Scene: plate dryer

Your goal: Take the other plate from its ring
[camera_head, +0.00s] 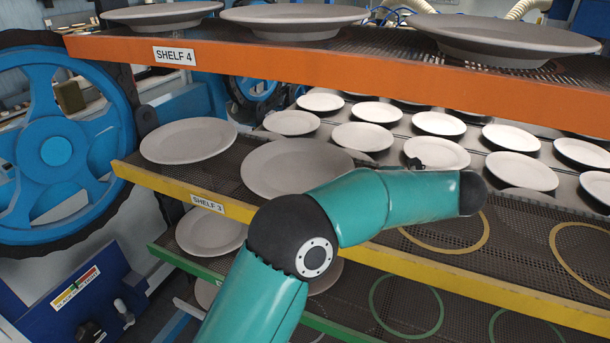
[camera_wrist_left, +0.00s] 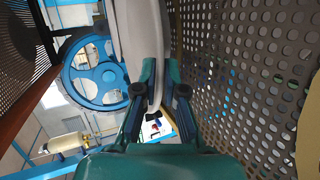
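Two round grey plates show on the yellow-edged shelf 3 in the head view: a left plate (camera_head: 188,140) and a nearer plate (camera_head: 298,165), partly covered by my left arm. Empty yellow rings (camera_head: 452,249) mark the shelf to their right. My left arm reaches over the shelf edge; its gripper is hidden behind the forearm in the head view. In the left wrist view my left gripper (camera_wrist_left: 164,88) has a finger on either side of the rim of a pale plate (camera_wrist_left: 137,30). Whether the fingers press on the rim is unclear. My right gripper is not in view.
The orange shelf 4 (camera_head: 330,72) with large plates hangs above. A green-ringed shelf (camera_head: 400,305) lies below. Many white plates (camera_head: 362,137) stand in rows behind. A blue wheel (camera_head: 55,150) stands at the left. The right part of shelf 3 is free.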

